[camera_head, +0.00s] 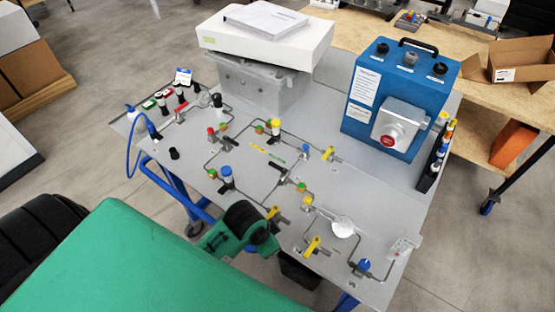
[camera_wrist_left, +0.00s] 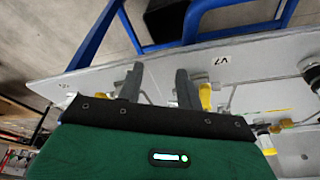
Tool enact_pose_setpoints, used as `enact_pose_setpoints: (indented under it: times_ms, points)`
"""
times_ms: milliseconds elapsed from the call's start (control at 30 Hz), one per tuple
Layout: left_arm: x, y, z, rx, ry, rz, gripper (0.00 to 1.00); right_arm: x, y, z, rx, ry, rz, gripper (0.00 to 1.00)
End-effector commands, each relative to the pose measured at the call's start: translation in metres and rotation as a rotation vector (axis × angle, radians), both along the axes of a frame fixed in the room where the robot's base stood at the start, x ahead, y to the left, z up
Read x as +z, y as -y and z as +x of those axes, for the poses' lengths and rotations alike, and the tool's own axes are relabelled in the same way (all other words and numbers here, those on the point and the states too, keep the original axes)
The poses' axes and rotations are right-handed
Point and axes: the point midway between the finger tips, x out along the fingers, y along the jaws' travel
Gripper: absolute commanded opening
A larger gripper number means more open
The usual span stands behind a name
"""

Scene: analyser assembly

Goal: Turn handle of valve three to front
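The panel (camera_head: 200,200) carries several small valves with yellow handles. One yellow handle (camera_head: 272,213) is right beside my left gripper (camera_head: 258,228), another (camera_head: 312,245) is nearer the front right, and a third (camera_head: 328,153) is farther back. I cannot read which is valve three. In the left wrist view, my left gripper (camera_wrist_left: 158,78) has its two grey fingers apart with no object between them. The yellow handle also shows in that view (camera_wrist_left: 205,96), just right of the right finger. I cannot tell whether they touch. My right gripper is not in view.
A grey bin (camera_head: 258,88) with a white box on top is at the back. Thin pipes, coloured knobs and a round gauge (camera_head: 342,227) crowd the panel. A blue frame (camera_wrist_left: 100,30) runs alongside.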

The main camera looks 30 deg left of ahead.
Motion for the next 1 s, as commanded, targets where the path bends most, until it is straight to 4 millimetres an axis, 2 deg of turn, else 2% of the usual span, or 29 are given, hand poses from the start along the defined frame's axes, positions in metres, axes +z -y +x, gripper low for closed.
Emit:
enact_pose_setpoints:
  times_ms: [467,767,1000]
  points:
    - [0.006,0.009,0.047,-0.247,0.002,0.034,0.36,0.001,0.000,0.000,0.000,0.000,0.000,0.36]
    - [0.026,0.002,0.106,-0.549,-0.014,0.107,0.36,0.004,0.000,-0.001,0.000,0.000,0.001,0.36]
    - [0.053,-0.023,0.155,-0.776,-0.050,0.181,0.36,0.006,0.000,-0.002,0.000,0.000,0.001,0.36]
